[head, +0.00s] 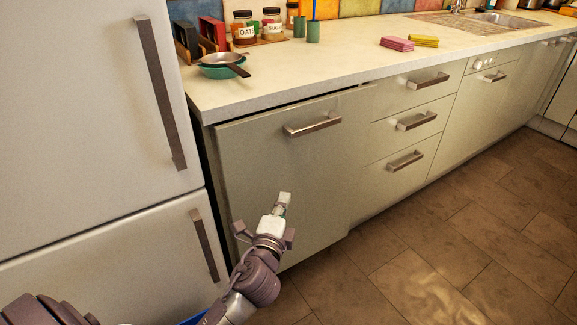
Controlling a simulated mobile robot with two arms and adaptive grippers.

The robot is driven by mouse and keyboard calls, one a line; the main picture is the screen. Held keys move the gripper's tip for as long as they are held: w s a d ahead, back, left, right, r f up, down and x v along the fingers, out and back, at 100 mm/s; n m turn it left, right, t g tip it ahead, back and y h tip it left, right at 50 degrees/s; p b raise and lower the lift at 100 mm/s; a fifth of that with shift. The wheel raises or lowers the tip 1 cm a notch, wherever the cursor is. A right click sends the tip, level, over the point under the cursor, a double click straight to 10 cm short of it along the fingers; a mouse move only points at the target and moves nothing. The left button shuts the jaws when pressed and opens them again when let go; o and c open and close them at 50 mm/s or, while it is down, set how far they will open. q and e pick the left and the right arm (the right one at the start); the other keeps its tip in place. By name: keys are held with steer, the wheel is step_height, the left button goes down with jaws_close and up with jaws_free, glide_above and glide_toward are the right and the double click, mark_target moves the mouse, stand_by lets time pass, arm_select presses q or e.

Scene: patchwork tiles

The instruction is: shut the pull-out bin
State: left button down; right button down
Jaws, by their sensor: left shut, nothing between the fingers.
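The pull-out bin's flat grey-green front (265,165) is left of the drawers, under the counter. A dark gap runs along its top edge, and it looks close to flush or slightly forward; I cannot tell exactly how far. Its metal bar handle (313,124) is near the top. The inside of the bin is hidden. My left gripper (284,199) is shut and empty, in front of the lower part of this front and below the handle. I cannot tell whether it touches the panel. My right gripper is not in view.
A white fridge (80,110) with long handles stands at left. Drawers (410,125) and a dishwasher (483,110) continue right. The counter (340,65) bears green pans (223,68), jars (243,30) and sponges (398,43). Something blue (193,319) shows beneath my arm. The tiled floor (450,235) is clear at right.

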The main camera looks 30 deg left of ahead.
mark_target(271, 166)
arm_select(q)
steer(key=x, duration=0.3)
steer(key=a+x, duration=0.1)
steer(key=x, duration=0.3)
steer(key=a+b+x, duration=0.1)
steer(key=x, duration=0.3)
steer(key=shift+s+a, duration=0.15)
steer(key=shift+a, duration=0.35)
steer(key=w+a, duration=0.1)
steer(key=a, duration=0.1)
steer(key=w+a, duration=0.1)
steer(key=a, duration=0.1)
steer(key=shift+w, duration=0.35)
steer(key=shift+a+r, duration=0.1)
steer(key=shift+r, duration=0.1)
